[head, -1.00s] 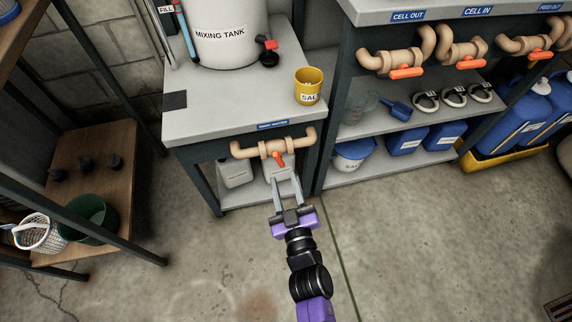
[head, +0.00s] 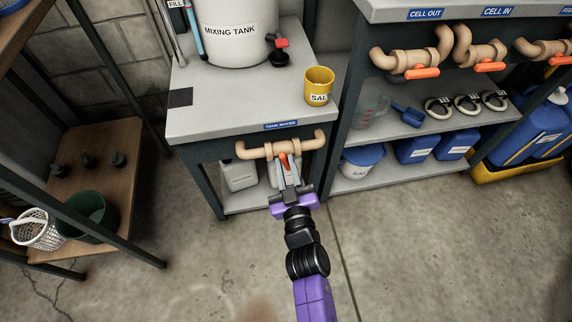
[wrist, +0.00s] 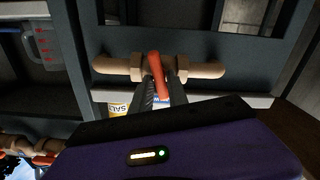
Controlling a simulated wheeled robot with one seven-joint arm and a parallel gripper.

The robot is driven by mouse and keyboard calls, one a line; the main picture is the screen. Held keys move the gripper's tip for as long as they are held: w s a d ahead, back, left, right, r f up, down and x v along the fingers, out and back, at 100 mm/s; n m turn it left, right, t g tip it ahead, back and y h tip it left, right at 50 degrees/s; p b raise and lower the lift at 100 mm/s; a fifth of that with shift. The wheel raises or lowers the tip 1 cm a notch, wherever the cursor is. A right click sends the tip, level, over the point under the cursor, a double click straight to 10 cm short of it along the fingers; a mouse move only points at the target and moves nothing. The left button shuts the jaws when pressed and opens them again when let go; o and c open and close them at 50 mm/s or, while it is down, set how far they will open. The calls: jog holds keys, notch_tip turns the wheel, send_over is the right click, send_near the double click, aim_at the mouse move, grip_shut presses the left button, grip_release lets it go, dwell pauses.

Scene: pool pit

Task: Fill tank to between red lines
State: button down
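The white mixing tank (head: 232,40) stands on the grey bench at upper left in the head view; its top is cut off and no red lines show on it. A tan pipe with the tank water valve runs along the bench front below the blue TANK WATER label (head: 281,125). The valve's orange-red handle (head: 284,162) also shows in the wrist view (wrist: 156,66). My gripper (head: 286,168) is at this handle, with its fingers closed in on both sides of it.
A yellow salt cup (head: 319,86) stands at the bench's right edge, above the pipe. A pale jug (head: 239,175) stands on the shelf below. Other orange-handled valves (head: 421,73) line the right bench. A wooden rack (head: 105,190) stands at left. The floor in front is clear.

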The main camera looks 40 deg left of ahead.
jog(key=shift+r+m+p, duration=0.2)
jog(key=shift+m+p, duration=0.55)
jog(key=shift+m, duration=0.15)
jog(key=shift+w+f+m+p, duration=0.15)
jog(key=shift+m+p, duration=0.25)
jog(key=shift+m, duration=0.4)
jog(key=c, duration=1.4)
grip_release()
jog(key=shift+d, duration=0.15)
jog(key=shift+s+d+p, duration=0.25)
jog(key=shift+p, duration=0.05)
jog(key=p+v, duration=0.3)
jog(key=v, duration=0.4)
jog(key=shift+p, duration=0.3)
